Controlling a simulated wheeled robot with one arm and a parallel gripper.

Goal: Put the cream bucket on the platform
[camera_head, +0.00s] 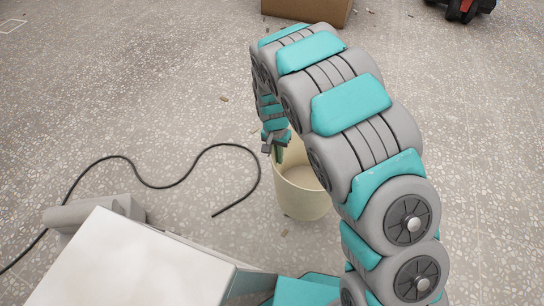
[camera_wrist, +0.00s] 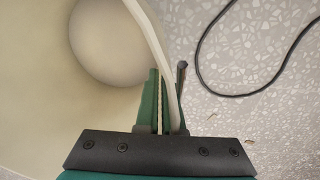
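The cream bucket (camera_head: 303,196) stands upright on the speckled floor, partly hidden by my arm in the head view. Its inside and curved rim fill the left of the wrist view (camera_wrist: 35,70). My gripper (camera_head: 276,146) points down at the bucket's left rim. In the wrist view my gripper (camera_wrist: 168,85) has one green finger inside the bucket and the other outside. The rim runs between the fingers, which look closed on it. I cannot pick out the platform with certainty in either view.
A black cable (camera_head: 150,184) curls across the floor left of the bucket and shows close by in the wrist view (camera_wrist: 205,75). A brown box (camera_head: 305,10) stands at the far top edge. A dark red object (camera_head: 462,10) is at the top right. Small scraps lie about.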

